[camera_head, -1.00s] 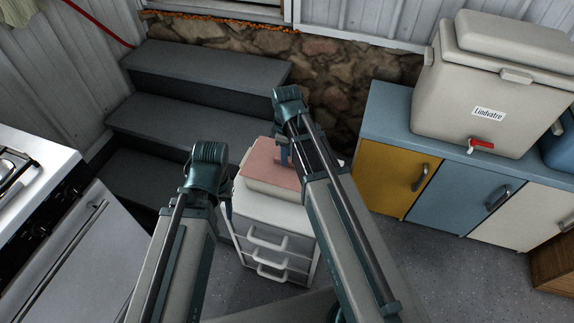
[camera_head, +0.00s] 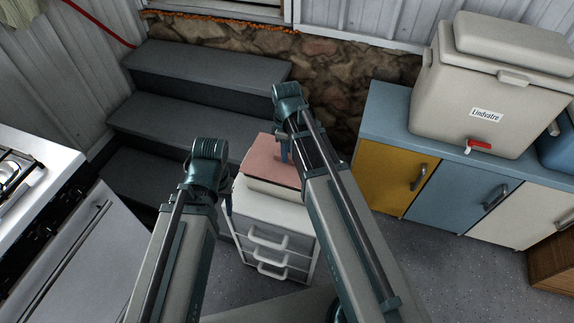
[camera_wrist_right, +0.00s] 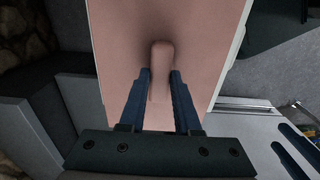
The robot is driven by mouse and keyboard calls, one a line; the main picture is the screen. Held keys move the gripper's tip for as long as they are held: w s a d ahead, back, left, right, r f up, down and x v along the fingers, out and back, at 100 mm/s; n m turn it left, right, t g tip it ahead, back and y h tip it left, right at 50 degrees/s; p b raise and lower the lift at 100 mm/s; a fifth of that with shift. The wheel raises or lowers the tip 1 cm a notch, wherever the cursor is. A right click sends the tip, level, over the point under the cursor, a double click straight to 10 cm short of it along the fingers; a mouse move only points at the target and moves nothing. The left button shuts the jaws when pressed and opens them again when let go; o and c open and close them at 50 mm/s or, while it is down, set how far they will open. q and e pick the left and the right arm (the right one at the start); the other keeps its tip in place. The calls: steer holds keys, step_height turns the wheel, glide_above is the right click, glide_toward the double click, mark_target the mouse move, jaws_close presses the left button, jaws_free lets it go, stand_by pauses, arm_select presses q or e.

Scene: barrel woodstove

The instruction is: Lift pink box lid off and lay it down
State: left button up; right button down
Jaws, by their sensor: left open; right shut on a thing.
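The pink lid (camera_head: 270,156) is over a pale box (camera_head: 268,188) on a white drawer unit (camera_head: 262,215). A dark line shows between lid and box, so the lid looks slightly raised at the front. My right gripper (camera_head: 284,152) reaches down onto the lid. In the right wrist view my right gripper (camera_wrist_right: 161,80) has its two blue fingers on either side of the lid's pink handle (camera_wrist_right: 162,58), shut on it. My left gripper (camera_head: 228,196) is open and empty, left of the box; its fingers are mostly hidden by the arm.
Dark steps (camera_head: 190,120) rise behind and left of the drawer unit. A white stove (camera_head: 40,190) stands at the left. A cabinet (camera_head: 400,180) with a large cooler (camera_head: 490,95) stands at the right. Grey floor (camera_head: 440,265) is free in front of the cabinet.

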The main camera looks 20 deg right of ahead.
steer(key=shift+r+p, duration=2.35)
steer(key=shift+r, duration=0.1)
